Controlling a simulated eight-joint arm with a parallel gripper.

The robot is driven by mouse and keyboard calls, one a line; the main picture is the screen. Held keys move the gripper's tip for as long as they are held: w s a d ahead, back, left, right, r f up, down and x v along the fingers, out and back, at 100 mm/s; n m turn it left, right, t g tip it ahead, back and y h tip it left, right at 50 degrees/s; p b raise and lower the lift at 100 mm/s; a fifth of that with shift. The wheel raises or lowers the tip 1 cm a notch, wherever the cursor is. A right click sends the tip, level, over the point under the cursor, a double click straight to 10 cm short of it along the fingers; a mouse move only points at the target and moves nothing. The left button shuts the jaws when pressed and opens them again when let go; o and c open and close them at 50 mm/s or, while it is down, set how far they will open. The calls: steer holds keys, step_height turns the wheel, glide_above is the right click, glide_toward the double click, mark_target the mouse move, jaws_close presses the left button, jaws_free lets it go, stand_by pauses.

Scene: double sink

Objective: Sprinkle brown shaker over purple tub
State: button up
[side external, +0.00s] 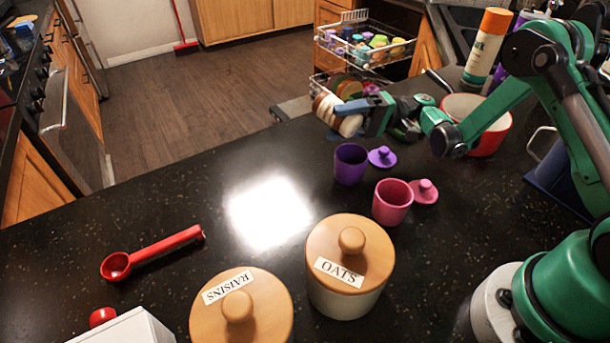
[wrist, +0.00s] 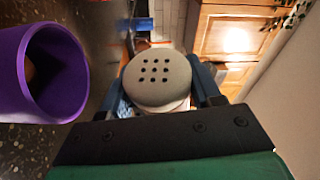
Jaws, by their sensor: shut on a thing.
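My gripper (side external: 352,107) is shut on the brown shaker (side external: 326,109), a brown and whitish body held on its side above the counter. In the wrist view its pale, round top (wrist: 158,84) with several dark holes faces the camera, between the blue fingers (wrist: 160,98). The purple tub (side external: 350,168) stands upright and open on the counter, just below and slightly right of the shaker in the side view. The tub's mouth (wrist: 55,72) shows at the left of the wrist view, beside the shaker, with something brownish inside.
Oats (side external: 349,280) and raisins (side external: 255,322) jars are in front. A red scoop (side external: 150,253) lies left. A red bowl (side external: 492,136) is behind my arm. The counter's left middle is clear.

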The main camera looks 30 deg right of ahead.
steer(key=m+h, duration=0.1)
steer(key=m, duration=0.1)
steer(key=r+m+h, duration=0.1)
steer(key=m, duration=0.2)
steer(key=shift+s+r, duration=0.1)
steer(key=shift+r, duration=0.1)
steer(key=r+m, duration=0.1)
steer(key=m+g+h, duration=0.1)
steer(key=r+m+g, duration=0.1)
steer(key=m, duration=0.1)
steer(key=shift+s+r+h, duration=0.25)
steer(key=shift+r+h, duration=0.1)
steer(key=shift+h, duration=0.05)
steer(key=shift+r, duration=0.1)
